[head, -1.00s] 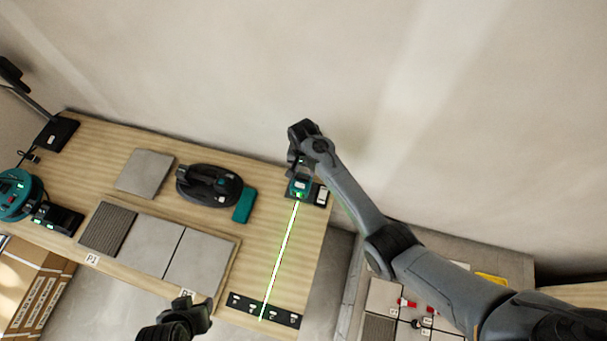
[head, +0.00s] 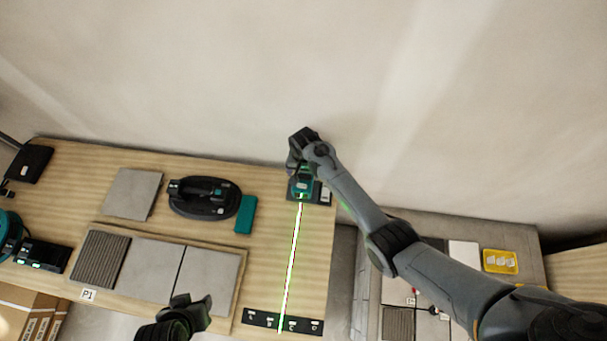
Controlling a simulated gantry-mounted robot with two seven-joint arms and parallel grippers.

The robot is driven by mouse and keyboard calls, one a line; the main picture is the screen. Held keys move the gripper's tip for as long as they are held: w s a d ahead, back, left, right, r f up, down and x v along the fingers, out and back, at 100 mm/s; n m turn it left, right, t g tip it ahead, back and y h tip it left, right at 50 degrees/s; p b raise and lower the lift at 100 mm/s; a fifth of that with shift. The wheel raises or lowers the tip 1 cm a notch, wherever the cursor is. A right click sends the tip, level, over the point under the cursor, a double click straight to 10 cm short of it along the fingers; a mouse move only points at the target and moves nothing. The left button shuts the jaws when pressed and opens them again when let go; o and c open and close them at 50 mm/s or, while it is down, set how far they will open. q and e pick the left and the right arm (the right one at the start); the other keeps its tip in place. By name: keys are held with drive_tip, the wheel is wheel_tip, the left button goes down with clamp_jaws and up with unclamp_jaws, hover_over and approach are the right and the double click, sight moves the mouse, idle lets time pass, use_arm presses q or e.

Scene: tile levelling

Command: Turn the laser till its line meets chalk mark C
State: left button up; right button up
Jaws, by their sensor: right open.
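The teal laser (head: 302,187) sits on a dark base at the right end of the wooden bench, near the wall. Its bright green line (head: 291,260) runs down the bench to a black strip with white marks (head: 257,318). The line crosses the strip between the second and third marks from the left; the third looks like C, though the letters are tiny. My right gripper (head: 300,170) is open at the laser's top; its fingers are mostly hidden, so contact is unclear. My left gripper (head: 192,307) is over the bench's front edge, its jaw opening unclear.
Grey tiles (head: 209,275) lie on a board left of the line. A black suction lifter (head: 204,198), a teal block (head: 245,214) and a loose tile (head: 132,193) lie behind them. A yellow tray (head: 500,262) is on the right-hand surface. The bench around the line is clear.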

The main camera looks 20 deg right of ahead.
drive_tip(key=shift+f, duration=1.2)
drive_tip(key=c, duration=1.1)
drive_tip(key=shift+o, duration=0.2)
drive_tip(key=shift+r+n, duration=0.15)
drive_tip(key=shift+n, duration=0.25)
drive_tip(key=o, duration=1.1)
drive_tip(key=shift+c, duration=0.2)
